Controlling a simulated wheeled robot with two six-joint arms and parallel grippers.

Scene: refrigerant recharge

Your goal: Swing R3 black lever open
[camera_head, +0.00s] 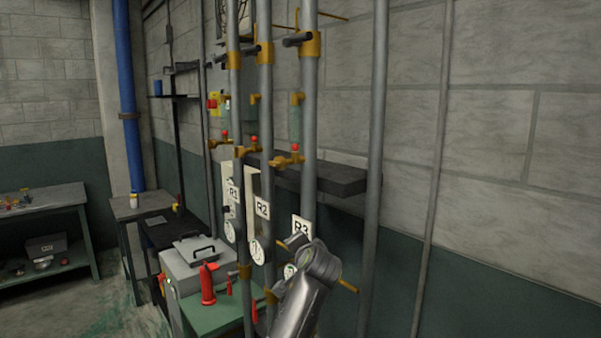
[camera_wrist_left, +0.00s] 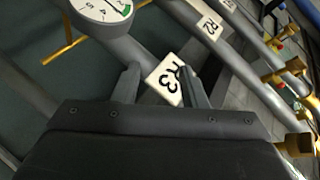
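R3 is a grey vertical pipe (camera_head: 308,120) with a white R3 label (camera_head: 302,226), right of pipes R1 and R2 in the head view. A black lever (camera_head: 297,40) sticks out to the left from a brass valve (camera_head: 311,44) high on this pipe. My left gripper (camera_wrist_left: 160,88) is open, its two dark fingers apart, with the R3 label (camera_wrist_left: 172,78) beyond them in the wrist view. Nothing shows held. In the head view a silver arm link, apparently mine, covers the lower R3 pipe, and the gripper's fingers cannot be made out. My right gripper is not in view.
Brass valves with red knobs (camera_head: 295,148) sit midway on the pipes. A round gauge (camera_wrist_left: 104,8) is beside R3. A dark shelf (camera_head: 330,180) is behind the pipes. A green-topped table (camera_head: 232,310) with red bottles stands lower left. More bare pipes stand right.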

